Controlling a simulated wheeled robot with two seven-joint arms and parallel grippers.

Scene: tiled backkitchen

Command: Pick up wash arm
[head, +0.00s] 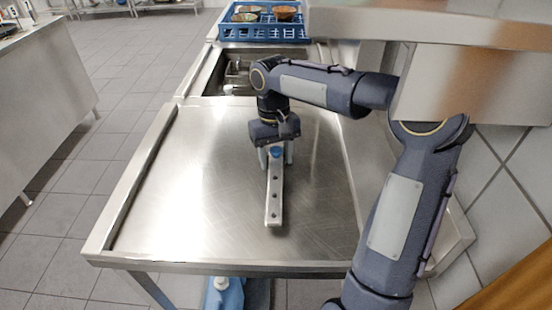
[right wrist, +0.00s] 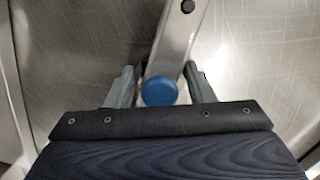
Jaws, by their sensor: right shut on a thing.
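The wash arm (head: 274,197) is a flat metal bar with a row of dark holes and a blue round cap at its far end. It lies lengthwise over the steel table, pointing toward the front edge. My right gripper (head: 275,157) points down at its capped end, with one finger on each side. In the right wrist view the wash arm (right wrist: 176,45) runs between the fingers of the right gripper (right wrist: 158,80), close to the blue cap. The right gripper is shut on the bar. Whether the bar is lifted off the table is hard to tell. My left gripper is not in view.
The steel table (head: 180,200) is otherwise bare, with raised rims. Behind it is a sink (head: 232,75) with metal items, then a blue rack (head: 264,31) holding bowls. A steel hood or shelf (head: 430,25) overhangs the upper right. A blue bottle (head: 224,295) stands below the front edge.

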